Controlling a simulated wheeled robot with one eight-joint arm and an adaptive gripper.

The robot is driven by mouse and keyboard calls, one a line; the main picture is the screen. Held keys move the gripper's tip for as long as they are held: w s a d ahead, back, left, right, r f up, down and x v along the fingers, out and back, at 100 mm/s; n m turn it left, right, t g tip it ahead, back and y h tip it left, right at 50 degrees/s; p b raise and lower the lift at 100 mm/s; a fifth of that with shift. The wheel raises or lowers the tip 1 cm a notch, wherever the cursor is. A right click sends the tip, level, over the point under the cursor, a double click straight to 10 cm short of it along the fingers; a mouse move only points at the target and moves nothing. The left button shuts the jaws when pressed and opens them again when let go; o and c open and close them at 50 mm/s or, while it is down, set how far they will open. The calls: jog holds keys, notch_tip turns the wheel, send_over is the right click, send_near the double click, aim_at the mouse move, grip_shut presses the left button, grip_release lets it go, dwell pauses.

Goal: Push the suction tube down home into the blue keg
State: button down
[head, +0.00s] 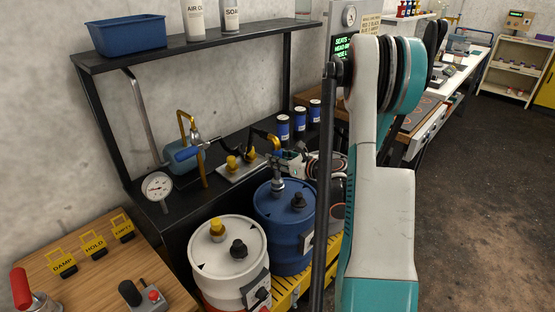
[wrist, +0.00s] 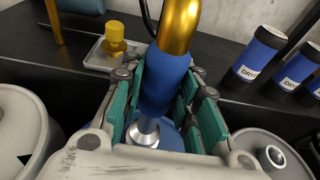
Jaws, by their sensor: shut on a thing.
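The blue keg (head: 285,236) stands beside a white drum (head: 224,240) at the front of the dark bench. The suction tube has a bent gold pipe (head: 262,135), a blue sleeve (wrist: 165,82) and a bright metal lower part (wrist: 144,134). It stands roughly upright over the keg top, its metal part (head: 278,185) at the keg's opening. How deep it sits is hidden. My gripper (wrist: 166,88) is shut around the blue sleeve, with a green-padded finger on each side. In the head view my gripper (head: 288,162) is just above the keg, partly behind my arm.
A pressure gauge (head: 157,186) and another gold pipe (head: 188,122) are to the left. A wooden table (head: 105,270) fills the front left.

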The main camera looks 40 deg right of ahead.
jog(key=shift+f, duration=0.65)
dwell(0.3)
jog(key=c, duration=1.2)
grip_release()
jog(key=shift+o, duration=0.2)
